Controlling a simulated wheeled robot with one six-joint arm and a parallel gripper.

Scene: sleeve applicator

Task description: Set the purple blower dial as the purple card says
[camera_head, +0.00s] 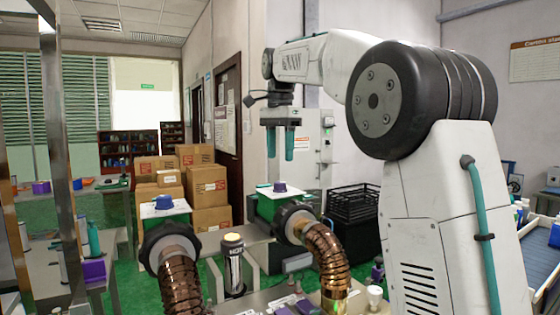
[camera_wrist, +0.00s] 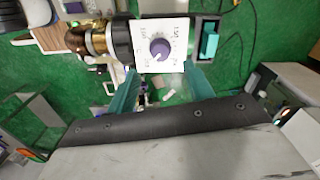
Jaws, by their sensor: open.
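In the wrist view a purple dial (camera_wrist: 160,49) sits on a white plate (camera_wrist: 181,27) with printed marks around it, too small to read surely. A pale pointer mark on the dial faces the lower left. In the head view one purple-blue dial (camera_head: 280,187) tops the right blower unit and a similar dial (camera_head: 162,202) tops the left one. My gripper (camera_head: 280,156) is open and empty, fingers pointing down, above the right unit and apart from its dial. In the wrist view its teal fingertips (camera_wrist: 161,69) flank the dial from below. I cannot make out a purple card.
Copper hoses (camera_head: 328,258) curve from the black-collared blower outlets toward the front. Black crates (camera_head: 355,210) are behind right, cardboard boxes (camera_head: 209,185) behind. A blue-lined tray (camera_head: 530,258) lies at the right edge.

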